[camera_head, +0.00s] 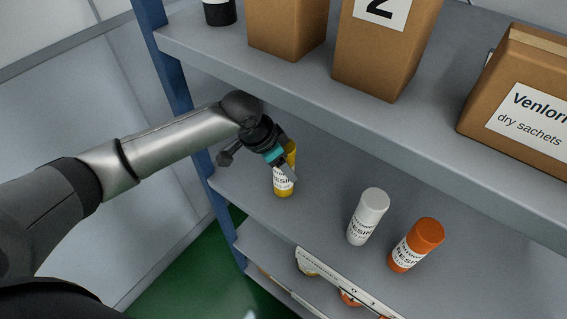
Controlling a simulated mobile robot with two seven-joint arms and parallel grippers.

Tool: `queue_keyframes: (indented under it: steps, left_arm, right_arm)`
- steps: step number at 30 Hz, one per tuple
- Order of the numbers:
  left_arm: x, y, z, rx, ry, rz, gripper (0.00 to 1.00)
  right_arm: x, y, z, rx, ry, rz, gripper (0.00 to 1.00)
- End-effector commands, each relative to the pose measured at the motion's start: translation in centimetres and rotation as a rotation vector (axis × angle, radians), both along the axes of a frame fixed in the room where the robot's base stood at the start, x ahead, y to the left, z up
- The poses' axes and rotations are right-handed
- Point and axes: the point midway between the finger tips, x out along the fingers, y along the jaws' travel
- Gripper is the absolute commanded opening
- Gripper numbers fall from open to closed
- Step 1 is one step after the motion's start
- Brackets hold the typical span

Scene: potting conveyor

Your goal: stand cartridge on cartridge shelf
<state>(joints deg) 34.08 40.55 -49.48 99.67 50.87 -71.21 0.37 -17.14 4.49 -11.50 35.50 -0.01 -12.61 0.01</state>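A yellow cartridge (282,187) with a white label marked RESIN stands upright at the left end of the middle shelf (322,200). My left gripper (286,165) reaches in from the left at its upper part. One finger crosses in front of the cartridge and hides part of it; the other finger is hidden, so I cannot tell whether the grip is closed. A white cartridge (368,217) and an orange cartridge (416,246) stand upright on the same shelf to the right. My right gripper is not in view.
The upper shelf (300,75) overhangs the gripper and carries cardboard boxes (385,45) and a "dry sachets" box (520,100). A blue post (175,90) stands at the left. A lower shelf (270,255) holds more cartridges behind a label strip (345,282). Shelf space between yellow and white cartridges is clear.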

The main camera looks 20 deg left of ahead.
Motion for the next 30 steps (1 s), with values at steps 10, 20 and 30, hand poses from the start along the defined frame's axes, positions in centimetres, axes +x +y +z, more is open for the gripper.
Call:
queue_keyframes:
  steps: [10,20,30]
  left_arm:
    - [0.1,0.0,-0.1,-0.002,-0.005,-0.001,0.00]
    - [0.1,0.0,-0.2,-0.002,-0.004,-0.001,0.91]
    - [-0.1,0.2,0.9,-0.003,-0.006,0.001,0.91]
  right_arm:
    - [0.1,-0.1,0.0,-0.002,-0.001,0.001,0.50]
    - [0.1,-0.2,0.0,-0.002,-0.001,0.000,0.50]
    - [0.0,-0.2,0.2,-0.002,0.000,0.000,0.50]
